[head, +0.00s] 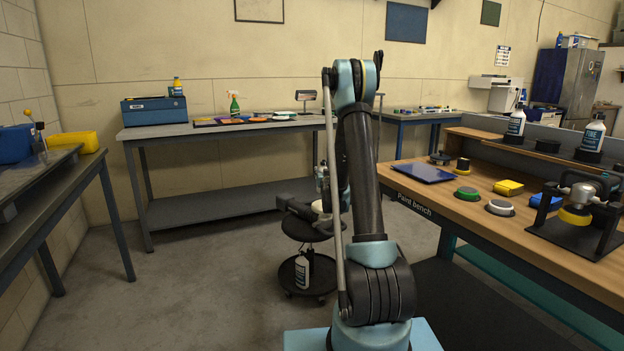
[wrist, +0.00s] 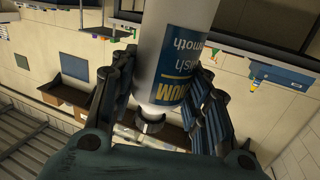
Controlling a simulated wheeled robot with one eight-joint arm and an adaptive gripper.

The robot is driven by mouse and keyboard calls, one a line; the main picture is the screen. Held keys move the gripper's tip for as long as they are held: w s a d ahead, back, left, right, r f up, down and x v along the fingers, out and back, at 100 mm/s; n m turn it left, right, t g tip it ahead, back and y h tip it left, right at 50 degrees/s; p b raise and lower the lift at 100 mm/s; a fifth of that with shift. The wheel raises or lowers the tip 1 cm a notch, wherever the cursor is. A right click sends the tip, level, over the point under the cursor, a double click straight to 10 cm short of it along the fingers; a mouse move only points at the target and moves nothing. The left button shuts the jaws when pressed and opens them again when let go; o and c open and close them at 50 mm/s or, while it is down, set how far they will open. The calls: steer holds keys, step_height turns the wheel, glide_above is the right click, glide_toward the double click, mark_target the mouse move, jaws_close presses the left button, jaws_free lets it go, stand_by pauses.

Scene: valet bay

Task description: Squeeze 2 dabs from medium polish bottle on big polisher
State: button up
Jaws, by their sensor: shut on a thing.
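In the wrist view my gripper (wrist: 150,105) is shut around a white bottle (wrist: 168,45) with a blue and yellow label. The readable label parts, "IUM", "ish" and "smooth", fit medium polish. The wrist picture is upside down, so the bottle stands about upright with its neck up. In the head view my arm hides most of the gripper and the held bottle. A dark polisher (head: 300,208) lies on the black wheeled stool, partly behind my arm. A smaller polisher (head: 582,195) with a yellow pad sits in a stand on the right bench.
The paint bench (head: 460,200) at right holds pads, a blue panel (head: 424,172) and two white bottles on its shelf. Another white bottle (head: 301,272) stands on the stool's lower tray. A grey worktable (head: 160,131) is at the back. The floor left of the stool is clear.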

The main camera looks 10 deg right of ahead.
steer(key=shift+w+d+f+m, duration=0.1)
steer(key=shift+w+f+m, duration=0.35)
steer(key=shift+f, duration=0.2)
steer(key=shift+w+d+f+m, duration=0.1)
steer(key=shift+w+f+m, duration=0.2)
steer(key=shift+f+m, duration=0.3)
steer(key=shift+w+a+f+m, duration=0.15)
steer(key=shift+w+f+m, duration=0.2)
steer(key=shift+f+m, duration=0.35)
steer(key=w+a+m+g+y, duration=0.15)
steer(key=m+y, duration=0.25)
steer(key=m, duration=0.5)
steer(key=w+a+m+g+y, duration=0.1)
steer(key=w+a+m+y, duration=0.3)
steer(key=m, duration=0.5)
steer(key=shift+n+y, duration=0.3)
steer(key=shift+n, duration=0.05)
steer(key=shift+s+d+f, duration=0.15)
steer(key=shift+f, duration=0.55)
steer(key=shift+s+d+f, duration=0.1)
steer(key=shift+d+f, duration=0.05)
steer(key=shift+f, duration=0.6)
steer(key=shift+s+d+f, duration=0.15)
steer(key=shift+f, duration=0.55)
steer(key=shift+f, duration=0.2)
steer(key=shift+d+f, duration=0.1)
steer(key=shift+f, duration=0.15)
